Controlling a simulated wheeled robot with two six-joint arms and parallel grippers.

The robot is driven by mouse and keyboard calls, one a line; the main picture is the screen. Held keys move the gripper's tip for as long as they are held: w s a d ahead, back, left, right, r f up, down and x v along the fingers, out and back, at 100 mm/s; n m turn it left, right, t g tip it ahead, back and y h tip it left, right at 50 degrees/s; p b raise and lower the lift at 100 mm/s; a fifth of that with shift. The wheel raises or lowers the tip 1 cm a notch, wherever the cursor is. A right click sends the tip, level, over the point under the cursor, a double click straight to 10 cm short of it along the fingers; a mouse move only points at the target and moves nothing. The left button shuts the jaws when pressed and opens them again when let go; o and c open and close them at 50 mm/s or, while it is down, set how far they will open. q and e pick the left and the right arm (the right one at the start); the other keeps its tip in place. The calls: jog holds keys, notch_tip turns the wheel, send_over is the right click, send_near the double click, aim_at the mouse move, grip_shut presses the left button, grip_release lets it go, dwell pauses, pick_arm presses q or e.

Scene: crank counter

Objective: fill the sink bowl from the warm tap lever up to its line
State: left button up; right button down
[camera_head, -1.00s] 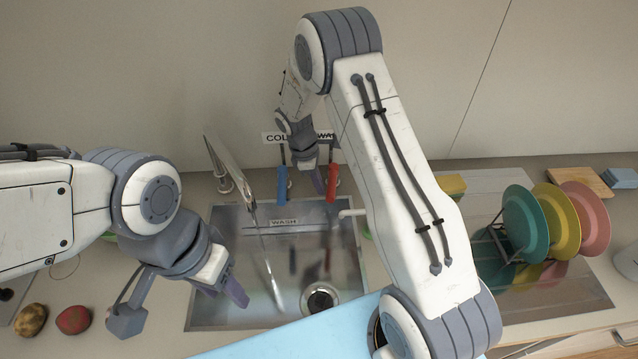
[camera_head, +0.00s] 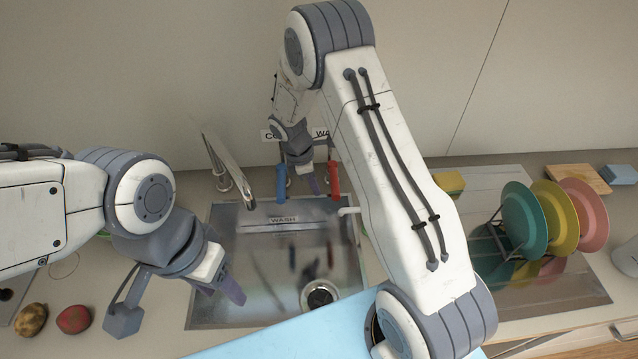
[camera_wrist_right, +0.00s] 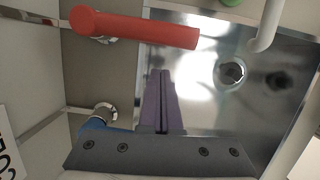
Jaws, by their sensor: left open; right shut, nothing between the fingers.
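The sink bowl (camera_head: 215,310) is below the curved spout (camera_head: 229,160), with no stream falling from it. A line label reading WASH (camera_head: 283,220) is on its back wall. Reflections make the water level hard to tell. The red lever (camera_head: 333,180) hangs under the partly hidden "WA" sign (camera_head: 321,133); it also shows in the right wrist view (camera_wrist_right: 135,27). The blue lever (camera_head: 281,183) is to its left. My right gripper (camera_head: 314,185) is shut and empty between the levers, apart from the red one. My left gripper (camera_head: 230,287) is open over the bowl's left side.
A dark round drain (camera_head: 320,295) is in the bowl. A rack with green (camera_head: 524,220), yellow and pink plates stands at right. A sponge (camera_head: 450,183) lies behind my right arm. Two round food items (camera_head: 73,319) lie at front left. A light blue surface (camera_head: 290,335) is in front.

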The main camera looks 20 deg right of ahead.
jog(key=a+b+v, duration=0.1)
jog(key=b+v, duration=0.2)
jog(key=v, duration=0.7)
jog(key=s+a+r+m+y, duration=0.1)
jog(key=s+a+r+m, duration=0.1)
jog(key=s+a+r, duration=0.35)
jog(key=s+a+m+y, duration=0.1)
jog(key=s+a+m, duration=0.2)
jog(key=s, duration=0.9)
jog(key=s+a+m+y+b, duration=0.1)
jog(key=s+a+m, duration=0.2)
jog(key=s, duration=0.9)
jog(key=shift+a+r+t+y, duration=0.3)
jog(key=shift+r+y, duration=0.1)
